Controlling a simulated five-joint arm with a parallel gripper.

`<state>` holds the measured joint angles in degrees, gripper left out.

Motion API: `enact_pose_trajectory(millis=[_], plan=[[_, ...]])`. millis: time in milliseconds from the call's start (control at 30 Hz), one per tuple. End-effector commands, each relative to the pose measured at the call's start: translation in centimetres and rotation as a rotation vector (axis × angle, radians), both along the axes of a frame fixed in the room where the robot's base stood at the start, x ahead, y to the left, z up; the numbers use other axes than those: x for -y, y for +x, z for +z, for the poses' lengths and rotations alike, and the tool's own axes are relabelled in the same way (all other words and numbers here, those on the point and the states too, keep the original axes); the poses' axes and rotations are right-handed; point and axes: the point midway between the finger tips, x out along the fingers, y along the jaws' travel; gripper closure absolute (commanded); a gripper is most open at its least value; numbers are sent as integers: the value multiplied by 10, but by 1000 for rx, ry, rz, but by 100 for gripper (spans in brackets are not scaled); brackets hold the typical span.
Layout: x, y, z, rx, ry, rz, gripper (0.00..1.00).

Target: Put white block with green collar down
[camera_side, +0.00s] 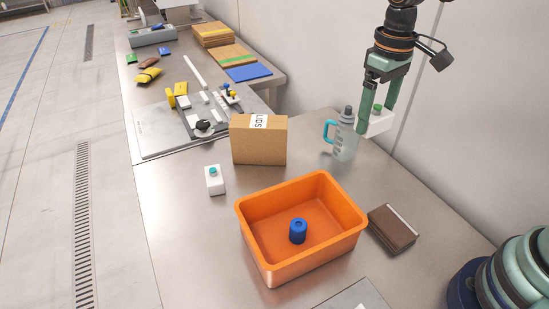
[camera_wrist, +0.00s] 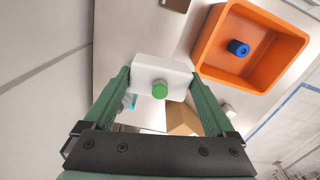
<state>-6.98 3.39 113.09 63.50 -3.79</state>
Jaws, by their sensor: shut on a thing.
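My gripper (camera_side: 377,112) is shut on the white block with the green collar (camera_side: 382,123), high over the back right of the table. In the wrist view the white block (camera_wrist: 148,72) sits between the green fingers (camera_wrist: 160,88), its round green collar (camera_wrist: 159,90) facing the camera. In the side view a finger covers part of the block. The block appears raised above the table, next to the clear bottle with a teal handle (camera_side: 345,140); the exact gap to the bottle cannot be told. A second white block with a teal collar (camera_side: 214,181) stands on the table left of the orange bin.
An orange bin (camera_side: 350,238) holds a blue cylinder (camera_side: 298,231). A cardboard box (camera_side: 259,147) stands behind it, and a brown book-like item (camera_side: 393,230) lies to its right. Bare table (camera_side: 180,235) lies left of the bin. A wall runs behind my gripper.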

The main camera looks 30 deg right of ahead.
Motion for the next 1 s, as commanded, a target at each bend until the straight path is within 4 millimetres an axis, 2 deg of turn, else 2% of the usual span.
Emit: enact_pose_trajectory(millis=[33,133,300,467,600,700,800,1000], plan=[[-23,9,3,0,0,83,79],[-71,23,9,0,0,256,79],[-154,30,16,-1,0,536,79],[-233,18,19,-2,-1,788,79],[-296,-5,19,-2,-1,994,79],[-334,-25,18,-2,-1,1121,79],[-362,-43,18,-1,-1,1218,79],[-389,-65,17,0,0,1322,79]])
